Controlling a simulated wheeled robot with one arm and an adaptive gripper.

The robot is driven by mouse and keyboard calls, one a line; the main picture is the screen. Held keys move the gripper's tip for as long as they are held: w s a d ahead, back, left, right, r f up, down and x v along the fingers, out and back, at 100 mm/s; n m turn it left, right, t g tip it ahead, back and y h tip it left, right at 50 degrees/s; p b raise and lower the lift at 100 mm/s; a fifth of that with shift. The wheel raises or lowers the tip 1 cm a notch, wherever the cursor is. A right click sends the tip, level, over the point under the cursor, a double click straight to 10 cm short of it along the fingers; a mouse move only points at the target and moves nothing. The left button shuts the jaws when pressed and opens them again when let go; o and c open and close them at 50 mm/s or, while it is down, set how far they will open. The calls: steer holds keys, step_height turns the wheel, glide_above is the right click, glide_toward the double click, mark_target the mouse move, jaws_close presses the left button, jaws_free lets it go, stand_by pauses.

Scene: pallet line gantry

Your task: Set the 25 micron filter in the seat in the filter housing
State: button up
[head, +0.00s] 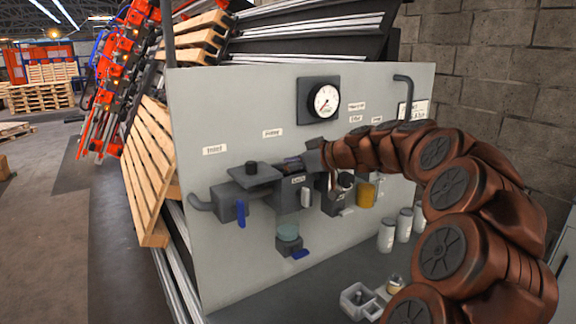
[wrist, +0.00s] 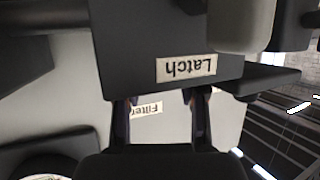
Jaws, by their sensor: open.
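In the wrist view my gripper (wrist: 160,108) is open, with its two fingers apart at the edge of a dark block with a "Latch" label (wrist: 186,68). Nothing shows between the fingers; I cannot tell whether they touch the block. In the head view my gripper (head: 314,158) is above the dark fittings on the panel, by the latch block (head: 288,196). Several white canisters (head: 386,236) stand on the bench. I cannot read which is the 25 micron filter. The housing's seat is not clearly visible.
The grey panel (head: 225,115) carries a pressure gauge (head: 325,101). A blue-handled valve (head: 241,213), a teal-topped fitting (head: 289,238) and a yellow cup (head: 366,194) project from it. A white divided tray (head: 362,300) sits on the bench. The bench front is mostly clear.

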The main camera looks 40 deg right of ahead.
steer(key=shift+r, duration=0.1)
steer(key=r+p, duration=0.1)
steer(key=p, duration=0.1)
steer(key=shift+r+p, duration=0.25)
steer(key=shift+p, duration=0.15)
steer(key=b+v, duration=0.5)
steer(key=v, duration=0.6)
steer(key=shift+s+b, duration=0.3)
steer(key=shift+s, duration=0.15)
steer(key=shift+d+f, duration=0.1)
steer(key=shift+d, duration=0.05)
steer(key=shift+d, duration=0.1)
